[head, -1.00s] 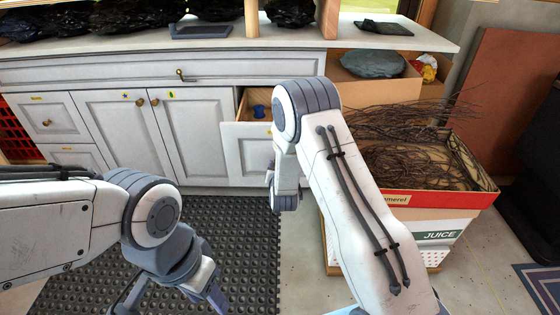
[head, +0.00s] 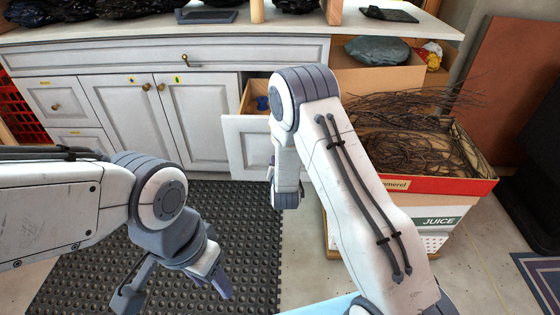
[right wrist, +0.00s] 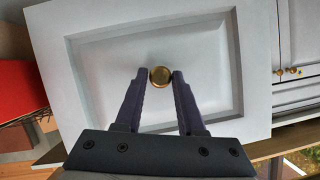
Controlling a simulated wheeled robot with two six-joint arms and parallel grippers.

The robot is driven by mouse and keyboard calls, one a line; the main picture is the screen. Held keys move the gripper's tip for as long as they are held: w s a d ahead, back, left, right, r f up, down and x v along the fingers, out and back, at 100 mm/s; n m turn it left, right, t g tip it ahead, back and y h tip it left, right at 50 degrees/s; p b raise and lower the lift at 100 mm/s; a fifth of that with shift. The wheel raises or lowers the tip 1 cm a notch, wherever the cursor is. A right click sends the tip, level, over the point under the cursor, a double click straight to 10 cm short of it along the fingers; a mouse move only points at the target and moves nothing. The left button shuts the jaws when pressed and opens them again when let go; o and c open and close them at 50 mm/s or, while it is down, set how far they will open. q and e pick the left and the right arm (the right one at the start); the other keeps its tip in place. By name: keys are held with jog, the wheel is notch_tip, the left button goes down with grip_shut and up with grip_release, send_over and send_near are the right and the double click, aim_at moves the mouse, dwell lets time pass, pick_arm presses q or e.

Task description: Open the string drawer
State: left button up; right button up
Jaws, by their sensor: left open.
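A drawer (head: 246,146) under the counter's right part stands partly out of the cabinet, its pale panelled front forward. A blue spool (head: 262,103) shows inside; my right arm hides part of the drawer. In the right wrist view, the drawer front (right wrist: 105,75) fills most of the picture. In the head view the right gripper's fingers are hidden. My left gripper (head: 172,292) is open and empty above the dark mat, well away from the cabinet.
The cabinet (head: 135,120) has closed doors and other closed drawers. A red-rimmed box of twigs (head: 440,185) stands on a juice carton right of my right arm. The dark studded mat (head: 240,240) covers clear floor before the cabinet.

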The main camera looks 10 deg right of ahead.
jog(key=shift+o, duration=1.2)
jog(key=shift+f, duration=0.1)
jog(key=p+v, duration=0.2)
jog(key=v, duration=0.8)
jog(key=shift+s, duration=0.2)
